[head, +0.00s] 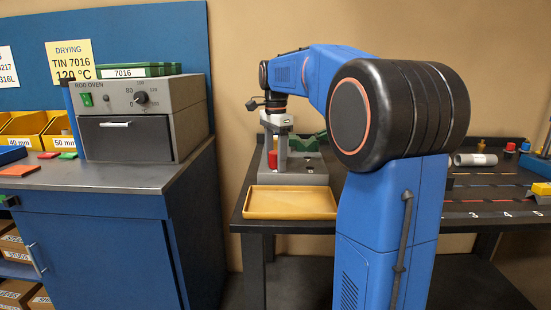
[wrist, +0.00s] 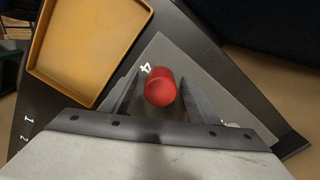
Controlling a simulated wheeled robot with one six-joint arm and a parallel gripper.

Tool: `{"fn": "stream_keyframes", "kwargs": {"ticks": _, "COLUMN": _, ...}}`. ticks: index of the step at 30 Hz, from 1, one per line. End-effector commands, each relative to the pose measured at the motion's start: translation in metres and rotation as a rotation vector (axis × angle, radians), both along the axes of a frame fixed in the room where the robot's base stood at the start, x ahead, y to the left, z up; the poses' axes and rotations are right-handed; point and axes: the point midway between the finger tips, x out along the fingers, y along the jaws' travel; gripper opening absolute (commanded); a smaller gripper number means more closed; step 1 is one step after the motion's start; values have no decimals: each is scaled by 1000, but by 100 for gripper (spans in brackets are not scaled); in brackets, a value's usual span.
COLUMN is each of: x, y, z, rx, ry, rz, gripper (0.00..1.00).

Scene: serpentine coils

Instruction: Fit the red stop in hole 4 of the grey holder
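The red stop (wrist: 160,87) is a short red cylinder seen from above in the wrist view, beside the white number 4 on the grey holder (wrist: 205,85). It also shows in the head view (head: 272,159), at the holder's (head: 300,176) left part and partly hidden by a finger. My gripper (wrist: 160,84) points down, with one finger on each side of the stop. A narrow gap seems to show between the stop and each finger. The stop's foot is hidden, so I cannot tell how deep it sits in a hole.
A yellow tray (head: 290,202) lies in front of the holder on the dark table (head: 262,226). Green pieces (head: 304,143) stand at the back of the holder. A rod oven (head: 140,115) stands on the left bench. The table's right part holds marked lanes and a pale cylinder (head: 475,159).

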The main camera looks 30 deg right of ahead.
Motion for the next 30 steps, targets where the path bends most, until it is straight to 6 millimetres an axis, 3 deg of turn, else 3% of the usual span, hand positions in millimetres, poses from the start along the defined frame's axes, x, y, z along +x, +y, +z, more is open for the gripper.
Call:
{"fn": "stream_keyframes", "kwargs": {"ticks": 11, "x": 1, "y": 0, "z": 7, "rx": 0, "ry": 0, "rz": 0, "gripper": 55}}
{"fn": "stream_keyframes", "kwargs": {"ticks": 17, "x": 1, "y": 0, "z": 39, "rx": -1, "ry": -3, "rz": 0, "gripper": 55}}
{"fn": "stream_keyframes", "kwargs": {"ticks": 30, "x": 2, "y": -1, "z": 127, "rx": -1, "ry": -3, "rz": 0, "gripper": 55}}
